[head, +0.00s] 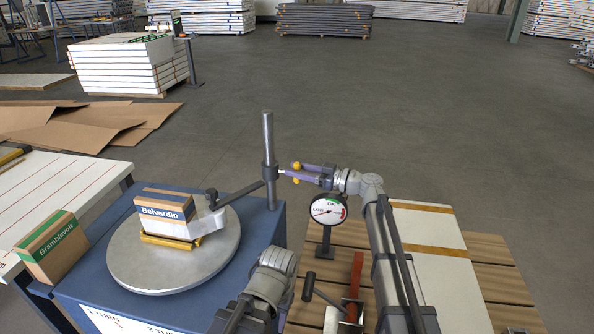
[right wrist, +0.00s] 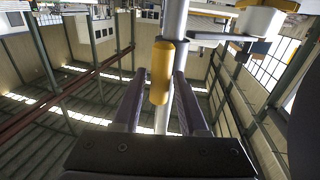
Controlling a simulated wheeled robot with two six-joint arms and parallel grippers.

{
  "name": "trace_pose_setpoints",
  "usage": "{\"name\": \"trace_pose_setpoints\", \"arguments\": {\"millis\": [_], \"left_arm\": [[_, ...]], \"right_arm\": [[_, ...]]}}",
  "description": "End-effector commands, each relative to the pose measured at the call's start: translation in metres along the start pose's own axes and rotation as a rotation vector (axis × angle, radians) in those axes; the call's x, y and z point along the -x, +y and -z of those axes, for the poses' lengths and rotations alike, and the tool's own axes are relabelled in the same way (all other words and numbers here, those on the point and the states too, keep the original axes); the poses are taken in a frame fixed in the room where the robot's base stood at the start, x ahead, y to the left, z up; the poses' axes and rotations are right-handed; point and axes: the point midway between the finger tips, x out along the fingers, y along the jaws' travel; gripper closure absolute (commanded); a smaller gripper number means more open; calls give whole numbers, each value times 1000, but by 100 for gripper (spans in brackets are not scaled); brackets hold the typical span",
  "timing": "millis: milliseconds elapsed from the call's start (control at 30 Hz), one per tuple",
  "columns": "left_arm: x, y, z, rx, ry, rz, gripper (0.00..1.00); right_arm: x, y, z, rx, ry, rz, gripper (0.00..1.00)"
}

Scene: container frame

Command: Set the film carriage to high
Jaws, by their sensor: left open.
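The film carriage (head: 270,172) is a dark collar partway up the upright grey mast (head: 268,130). A dark arm (head: 238,194) runs from it down-left towards the turntable. A yellow handle (head: 296,181) is beside the collar and shows upright in the right wrist view (right wrist: 161,75). My right gripper (head: 305,173) has one purple finger on each side of this handle. Narrow gaps show between handle and fingers, so it looks open around it. My left gripper (head: 283,321) is low in the head view, mostly hidden by its wrist and the frame edge.
The round turntable (head: 135,270) bears a box labelled Belvardin (head: 160,211). A dial gauge (head: 328,209) stands on a post under my right arm. A red lever (head: 355,275) is near the slatted wood surface (head: 480,275).

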Motion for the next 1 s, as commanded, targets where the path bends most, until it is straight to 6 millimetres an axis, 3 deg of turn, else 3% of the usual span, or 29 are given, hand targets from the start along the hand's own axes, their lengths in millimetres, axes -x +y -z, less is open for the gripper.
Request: {"name": "trace_pose_setpoints", "arguments": {"millis": [33, 367, 1000], "left_arm": [[0, 0, 0, 0, 0, 0, 50], [0, 0, 0, 0, 0, 0, 50], [0, 0, 0, 0, 0, 0, 50]], "right_arm": [[0, 0, 0, 0, 0, 0, 64], [0, 0, 0, 0, 0, -1, 100], [0, 1, 0, 1, 0, -3, 100]]}}
